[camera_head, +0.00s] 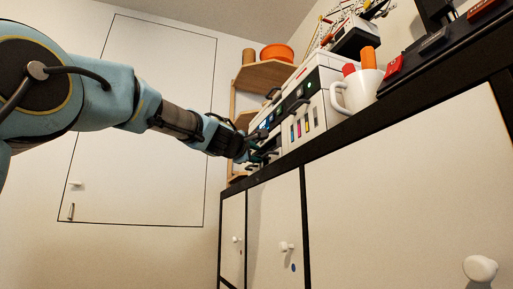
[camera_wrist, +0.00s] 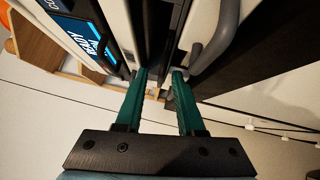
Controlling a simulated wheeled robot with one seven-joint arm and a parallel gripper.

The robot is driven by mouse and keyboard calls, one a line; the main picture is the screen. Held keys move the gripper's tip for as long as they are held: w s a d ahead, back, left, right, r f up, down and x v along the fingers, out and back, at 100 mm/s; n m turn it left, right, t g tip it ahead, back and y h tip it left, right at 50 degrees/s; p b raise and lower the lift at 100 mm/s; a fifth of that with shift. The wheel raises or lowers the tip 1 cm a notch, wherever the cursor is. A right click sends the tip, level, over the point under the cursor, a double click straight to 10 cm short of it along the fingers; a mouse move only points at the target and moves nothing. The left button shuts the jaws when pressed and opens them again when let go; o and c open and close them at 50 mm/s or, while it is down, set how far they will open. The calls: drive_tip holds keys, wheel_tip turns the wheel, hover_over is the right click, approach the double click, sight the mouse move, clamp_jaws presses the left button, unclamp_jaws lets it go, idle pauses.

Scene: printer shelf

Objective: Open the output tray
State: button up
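The white printer (camera_head: 322,78) stands on the dark counter in the head view, with coloured ink strips on its front. In the wrist view its blue lit screen (camera_wrist: 82,32) is at upper left, and dark slots run beside it. My gripper (camera_head: 258,155) is at the printer's front left side in the head view. In the wrist view my gripper (camera_wrist: 162,73) has its two green fingers apart, with nothing clearly held between them. A grey curved handle (camera_wrist: 217,38) is just right of the fingertips, apart from them as far as I can tell. I cannot tell the output tray's edges.
A white mug (camera_head: 358,92) with orange and red items stands right of the printer on the dark counter (camera_head: 340,132). White cabinets with knobs are below. A wooden shelf (camera_head: 262,75) with an orange bowl (camera_head: 277,52) is behind. Open space lies left of the counter.

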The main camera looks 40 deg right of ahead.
drive_tip(key=shift+w+d, duration=0.25)
drive_tip(key=shift+d, duration=0.25)
drive_tip(key=c, duration=0.6)
drive_tip(key=shift+r, duration=0.1)
drive_tip(key=shift+a+r, duration=0.1)
drive_tip(key=shift+r, duration=0.05)
idle(0.7)
